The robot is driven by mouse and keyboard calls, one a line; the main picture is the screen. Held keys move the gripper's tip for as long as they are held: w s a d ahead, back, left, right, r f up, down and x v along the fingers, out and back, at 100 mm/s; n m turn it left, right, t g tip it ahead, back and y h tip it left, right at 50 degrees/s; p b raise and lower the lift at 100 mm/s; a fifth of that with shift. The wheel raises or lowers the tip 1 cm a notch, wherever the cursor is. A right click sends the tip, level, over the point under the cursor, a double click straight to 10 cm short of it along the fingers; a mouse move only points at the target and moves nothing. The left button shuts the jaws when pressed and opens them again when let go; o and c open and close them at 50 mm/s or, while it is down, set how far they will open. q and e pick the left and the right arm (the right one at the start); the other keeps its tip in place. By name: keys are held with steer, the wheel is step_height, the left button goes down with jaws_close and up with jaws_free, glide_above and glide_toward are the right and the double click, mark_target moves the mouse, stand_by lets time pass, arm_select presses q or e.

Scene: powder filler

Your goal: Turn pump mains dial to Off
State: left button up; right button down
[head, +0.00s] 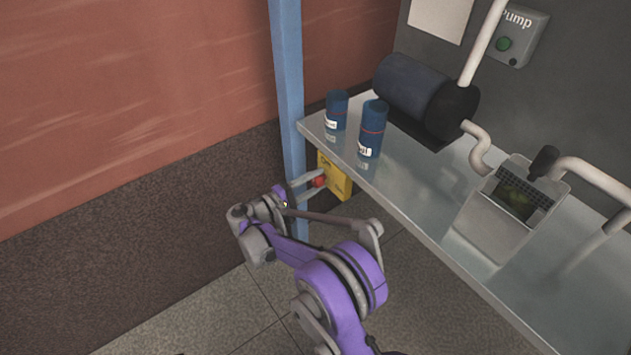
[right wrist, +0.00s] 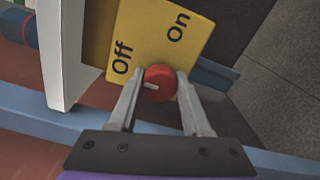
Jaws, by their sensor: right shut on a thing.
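The pump mains dial is a red round knob (head: 319,181) on a yellow plate (head: 341,181) below the near left corner of the table. In the right wrist view the knob (right wrist: 160,80) carries a short white mark pointing left, roughly to the Off side. The plate (right wrist: 150,35) reads "Off" at the left and "On" at the upper right. My right gripper (right wrist: 158,90) is shut on the red knob, with one finger on each side. In the head view my right gripper (head: 309,184) reaches the knob from the left. My left gripper is not in view.
A blue post (head: 287,80) stands close beside the plate and my right gripper. The metal table (head: 440,215) above holds two blue canisters (head: 371,128), a dark blue pump (head: 415,90) and a grey filler box (head: 495,225). A pump button box (head: 515,40) hangs on the wall.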

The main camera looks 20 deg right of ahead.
stand_by(0.4)
steer(key=shift+c, duration=1.8)
jaws_free()
steer(key=p+v, duration=0.1)
steer(key=v, duration=0.9)
steer(key=shift+a, duration=0.4)
steer(key=shift+s+d+r, duration=0.1)
steer(key=shift+s, duration=0.05)
